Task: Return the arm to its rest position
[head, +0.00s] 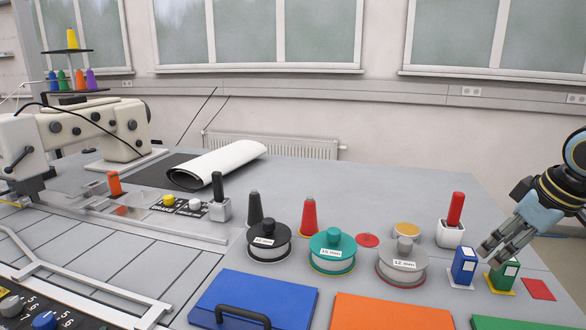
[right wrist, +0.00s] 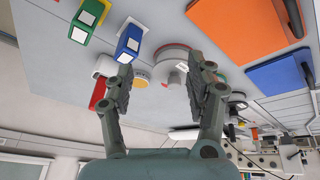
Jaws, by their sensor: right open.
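My right gripper (head: 499,248) is at the right of the head view, reaching in from the right edge. In the picture its fingers overlap the top of a green box (head: 503,277), beside a blue box (head: 464,267); whether it touches them I cannot tell. In the right wrist view its two fingers (right wrist: 160,68) are spread wide with nothing held between them. The green box (right wrist: 88,18) and blue box (right wrist: 130,42) show beyond them at the upper left there. My left gripper is in neither view.
Round canisters with black, teal (head: 333,251) and grey (head: 402,263) lids stand mid-table. A red-handled tool sits in a white holder (head: 451,234). Blue (head: 263,297) and orange (head: 390,313) cases lie in front. A sewing machine (head: 95,130) is at left. The back right tabletop is clear.

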